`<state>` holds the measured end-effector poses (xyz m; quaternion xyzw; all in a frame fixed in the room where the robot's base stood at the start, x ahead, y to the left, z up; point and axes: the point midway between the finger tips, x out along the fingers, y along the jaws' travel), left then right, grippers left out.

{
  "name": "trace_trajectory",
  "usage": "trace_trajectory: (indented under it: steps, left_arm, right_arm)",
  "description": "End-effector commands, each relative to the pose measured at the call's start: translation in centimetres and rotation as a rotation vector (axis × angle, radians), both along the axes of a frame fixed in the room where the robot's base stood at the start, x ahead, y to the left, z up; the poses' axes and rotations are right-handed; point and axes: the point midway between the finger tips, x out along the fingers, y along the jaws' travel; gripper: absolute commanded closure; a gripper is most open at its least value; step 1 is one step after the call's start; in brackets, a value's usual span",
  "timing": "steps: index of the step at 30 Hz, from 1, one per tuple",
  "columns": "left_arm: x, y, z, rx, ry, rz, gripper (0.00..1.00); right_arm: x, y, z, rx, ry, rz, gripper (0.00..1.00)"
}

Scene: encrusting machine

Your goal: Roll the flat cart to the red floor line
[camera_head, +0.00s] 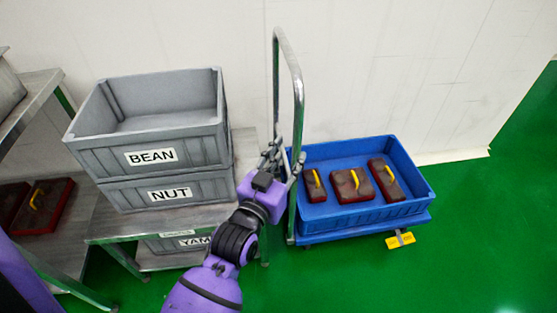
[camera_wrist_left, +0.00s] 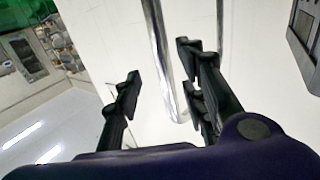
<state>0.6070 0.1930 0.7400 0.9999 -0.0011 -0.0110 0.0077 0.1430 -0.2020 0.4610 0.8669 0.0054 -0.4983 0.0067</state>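The flat cart (camera_head: 370,231) is a low blue platform on the green floor, right of centre. Its tall metal push handle (camera_head: 298,95) rises at its left end. My left gripper (camera_head: 283,161) is at the handle's near upright, partway up. In the left wrist view its two dark fingers (camera_wrist_left: 160,90) are spread apart, with a shiny handle bar (camera_wrist_left: 158,45) showing between them. I cannot tell whether either finger touches the bar. My right gripper is not in view. No red floor line shows in either view.
A blue crate (camera_head: 388,211) with several brown, yellow-handled blocks (camera_head: 351,185) sits on the cart. A metal table (camera_head: 113,228) with grey BEAN (camera_head: 150,157) and NUT (camera_head: 170,193) crates stands close left. A white wall (camera_head: 400,70) is behind.

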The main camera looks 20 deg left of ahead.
Motion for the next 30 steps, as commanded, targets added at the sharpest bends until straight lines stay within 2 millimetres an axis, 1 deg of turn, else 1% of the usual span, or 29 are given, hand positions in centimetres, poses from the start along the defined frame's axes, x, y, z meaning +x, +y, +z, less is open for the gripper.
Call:
trace_trajectory:
  steps: [1,3,7,15,19,24,30]
  left_arm:
    - [-0.1,0.3,0.6,0.003,-0.010,0.006,0.62]
    - [0.0,0.5,1.0,0.007,-0.020,0.008,0.62]
    - [1.0,0.4,1.2,0.015,-0.030,0.007,0.62]
    - [5.3,0.4,1.1,0.014,-0.027,0.007,0.62]
    - [6.8,0.5,1.0,0.014,-0.026,0.007,0.62]
    - [7.6,0.5,1.1,0.014,-0.026,0.008,0.62]
    - [7.6,0.5,1.1,0.015,-0.025,0.008,0.62]
  right_arm:
    - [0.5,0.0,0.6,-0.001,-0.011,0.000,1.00]
    - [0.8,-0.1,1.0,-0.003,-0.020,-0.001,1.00]
    - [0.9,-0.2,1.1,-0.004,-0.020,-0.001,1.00]
    - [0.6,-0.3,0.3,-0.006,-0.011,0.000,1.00]
    - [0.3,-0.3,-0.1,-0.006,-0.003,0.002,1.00]
    - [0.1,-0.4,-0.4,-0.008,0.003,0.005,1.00]
    - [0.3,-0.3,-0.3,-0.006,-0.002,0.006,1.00]
